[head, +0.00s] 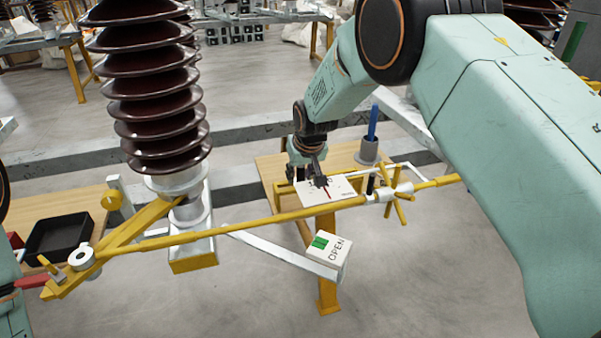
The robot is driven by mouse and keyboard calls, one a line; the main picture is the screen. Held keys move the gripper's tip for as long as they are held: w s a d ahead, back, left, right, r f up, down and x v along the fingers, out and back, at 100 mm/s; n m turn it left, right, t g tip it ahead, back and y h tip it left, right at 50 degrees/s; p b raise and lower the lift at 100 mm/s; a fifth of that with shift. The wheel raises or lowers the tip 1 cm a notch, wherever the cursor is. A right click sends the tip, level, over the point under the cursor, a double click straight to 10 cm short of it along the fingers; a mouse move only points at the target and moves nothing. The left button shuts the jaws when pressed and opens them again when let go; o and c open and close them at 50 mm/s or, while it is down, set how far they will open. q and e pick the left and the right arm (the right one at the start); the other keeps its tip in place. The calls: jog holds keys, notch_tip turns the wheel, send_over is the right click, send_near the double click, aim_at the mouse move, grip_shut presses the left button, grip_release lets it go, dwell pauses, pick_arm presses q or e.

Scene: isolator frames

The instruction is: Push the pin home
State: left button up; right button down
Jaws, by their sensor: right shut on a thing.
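My right gripper (319,180) reaches down from the upper right over a white plate (341,188) in the middle of the view. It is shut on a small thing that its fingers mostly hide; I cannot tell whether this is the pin. A thin red mark or piece (327,194) shows just below the fingertips, against the plate. A short dark upright piece (370,184) stands right of the plate, by the yellow bar. My left gripper is not in view; only part of my left arm shows at the left edge.
A long yellow bar (250,224) crosses in front, with a yellow spoked handle (397,192) at right. A ribbed brown insulator (158,105) rises at left. An OPEN sign (329,253) hangs below. A blue rod (373,122) stands in a grey cup (368,151). A black tray (60,238) lies left.

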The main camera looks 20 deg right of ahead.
jog(key=shift+r, duration=0.1)
jog(key=shift+r+p, duration=2.95)
jog(key=shift+r, duration=0.25)
